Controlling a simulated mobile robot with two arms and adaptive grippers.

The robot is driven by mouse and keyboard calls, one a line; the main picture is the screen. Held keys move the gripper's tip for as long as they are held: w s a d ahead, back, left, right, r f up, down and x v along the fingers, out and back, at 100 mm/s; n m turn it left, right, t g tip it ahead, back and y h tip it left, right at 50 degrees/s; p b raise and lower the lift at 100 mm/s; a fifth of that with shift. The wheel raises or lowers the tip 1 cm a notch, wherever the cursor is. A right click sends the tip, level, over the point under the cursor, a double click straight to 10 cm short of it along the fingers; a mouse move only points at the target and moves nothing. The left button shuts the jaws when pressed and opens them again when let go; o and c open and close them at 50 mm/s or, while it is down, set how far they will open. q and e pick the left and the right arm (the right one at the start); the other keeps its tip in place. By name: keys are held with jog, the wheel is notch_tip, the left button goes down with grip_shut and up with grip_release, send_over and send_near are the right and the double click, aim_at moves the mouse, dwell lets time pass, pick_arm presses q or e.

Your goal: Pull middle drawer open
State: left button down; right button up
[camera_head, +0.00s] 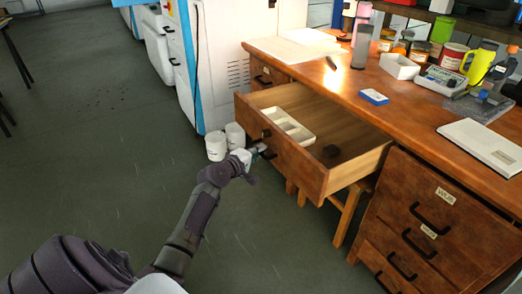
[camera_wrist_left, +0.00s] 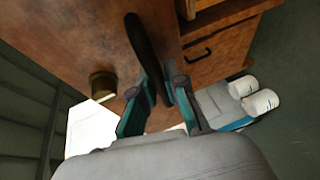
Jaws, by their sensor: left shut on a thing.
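The middle drawer (camera_head: 310,175) of the wooden desk is pulled well out in the head view. My left gripper (camera_head: 262,150) is at the drawer's front face. In the left wrist view, its fingers (camera_wrist_left: 168,92) are shut on the black bar handle (camera_wrist_left: 142,45) of the drawer front (camera_wrist_left: 85,35). The handle is mostly hidden by my gripper in the head view. My right gripper is not in view.
Side drawers (camera_head: 430,225) stand at the right. White tubs (camera_head: 216,146) stand on the floor by the machine. The floor (camera_head: 100,130) at left is mostly clear.

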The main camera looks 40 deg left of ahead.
pick_arm(q)
jog(key=shift+f, duration=0.1)
jog(key=c, duration=1.2)
grip_release()
jog(key=shift+s, duration=0.15)
jog(key=s+r, duration=0.2)
jog(key=s, duration=0.9)
jog(key=shift+s+r, duration=0.25)
jog(key=shift+s, duration=0.05)
